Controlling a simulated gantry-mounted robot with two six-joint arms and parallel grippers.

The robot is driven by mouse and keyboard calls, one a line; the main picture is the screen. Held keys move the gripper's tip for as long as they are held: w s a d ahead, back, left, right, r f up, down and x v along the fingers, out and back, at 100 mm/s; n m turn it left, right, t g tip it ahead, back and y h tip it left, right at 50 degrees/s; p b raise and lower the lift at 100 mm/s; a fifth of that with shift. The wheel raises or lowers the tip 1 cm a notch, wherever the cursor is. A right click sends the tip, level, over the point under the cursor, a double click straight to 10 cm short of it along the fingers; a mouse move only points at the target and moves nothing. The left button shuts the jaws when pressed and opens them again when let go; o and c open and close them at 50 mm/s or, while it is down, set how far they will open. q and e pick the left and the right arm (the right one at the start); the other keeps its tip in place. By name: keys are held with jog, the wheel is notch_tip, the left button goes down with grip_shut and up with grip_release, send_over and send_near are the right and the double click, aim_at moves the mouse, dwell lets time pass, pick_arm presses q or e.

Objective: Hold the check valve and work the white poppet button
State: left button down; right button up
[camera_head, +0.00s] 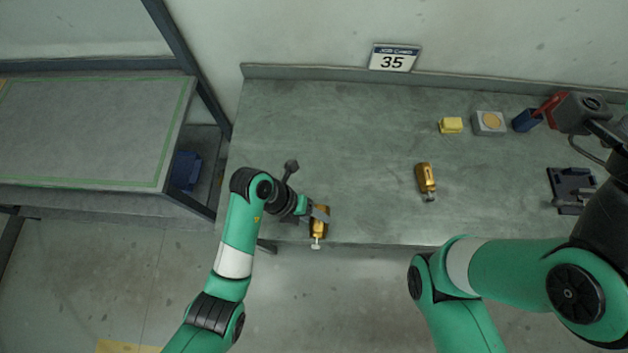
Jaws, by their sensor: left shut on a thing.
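A brass check valve (319,229) is at the front edge of the bench, left of the middle. Its white poppet button (316,245) points toward the front, past the edge. My left gripper (320,214) comes in from the left and is shut on this valve, covering its far part. A second brass valve (426,176) lies on the bench to the right, its pale tip pointing to the front, with no gripper at it. My right arm comes in at the right; its gripper cannot be made out.
The grey bench (340,130) is clear in the middle. At the back right are a yellow block (451,125), a grey box with a tan disc (489,122), a blue cup (526,120) and a vise-like device (580,112). A black fixture (571,189) lies at the right.

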jog(key=shift+f+b, duration=0.35)
dwell(0.4)
dwell(0.9)
grip_shut()
dwell(1.6)
